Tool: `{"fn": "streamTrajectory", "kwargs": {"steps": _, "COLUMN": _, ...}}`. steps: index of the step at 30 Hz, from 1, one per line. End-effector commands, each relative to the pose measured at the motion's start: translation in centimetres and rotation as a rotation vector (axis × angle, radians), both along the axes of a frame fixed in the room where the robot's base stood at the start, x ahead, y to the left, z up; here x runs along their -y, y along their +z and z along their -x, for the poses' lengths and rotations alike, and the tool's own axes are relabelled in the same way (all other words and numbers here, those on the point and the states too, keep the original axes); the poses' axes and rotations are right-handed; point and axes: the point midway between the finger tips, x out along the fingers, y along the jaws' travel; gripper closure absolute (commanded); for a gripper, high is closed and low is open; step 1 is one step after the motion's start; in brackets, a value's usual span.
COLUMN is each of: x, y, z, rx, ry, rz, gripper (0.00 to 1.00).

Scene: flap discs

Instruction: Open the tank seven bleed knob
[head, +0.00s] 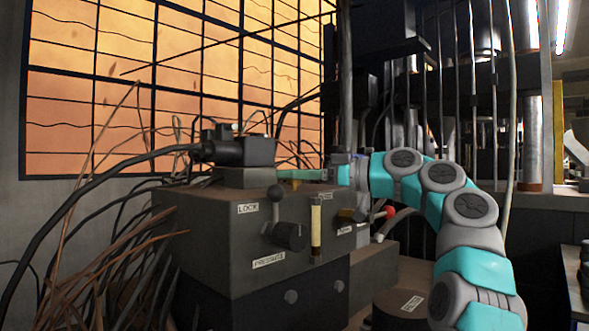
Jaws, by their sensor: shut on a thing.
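A dark metal control block (200,240) stands in the middle, with labels that read LOCK (248,208) and PRESSURE (269,260). Its front carries a ball-topped lever on a dark round knob (290,236), an upright brass-coloured handle (316,228) and a dark knob (350,215) at the right. I cannot read a tank seven label, so I cannot tell which part is the bleed knob. My gripper (287,176) reaches in from the right, just above the block's top. Its greenish fingers are shut on a small part there, mostly hidden by the fingers.
A black fitting (240,150) with a thick cable sits on the block's top left. Loose brown and black wires (110,250) crowd the left side. A red-tipped lever (388,213) is close to my arm. A round dark lidded thing (400,308) stands at the bottom.

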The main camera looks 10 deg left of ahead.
Motion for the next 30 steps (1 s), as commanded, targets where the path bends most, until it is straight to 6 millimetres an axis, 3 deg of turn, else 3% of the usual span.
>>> {"fn": "streamTrajectory", "kwargs": {"steps": 16, "x": 0.02, "y": 0.26, "z": 0.02, "rx": 0.001, "ry": 0.01, "rz": -0.006, "gripper": 1.0}}
{"fn": "streamTrajectory", "kwargs": {"steps": 17, "x": 0.02, "y": 0.26, "z": 0.01, "rx": 0.001, "ry": 0.01, "rz": -0.006, "gripper": 0.57}}
{"fn": "streamTrajectory", "kwargs": {"steps": 24, "x": 0.02, "y": 0.16, "z": 0.0, "rx": 0.001, "ry": 0.011, "rz": -0.004, "gripper": 0.31}}
{"fn": "streamTrajectory", "kwargs": {"steps": 30, "x": 0.01, "y": 0.11, "z": 0.0, "rx": -0.001, "ry": 0.011, "rz": -0.003, "gripper": 0.31}}
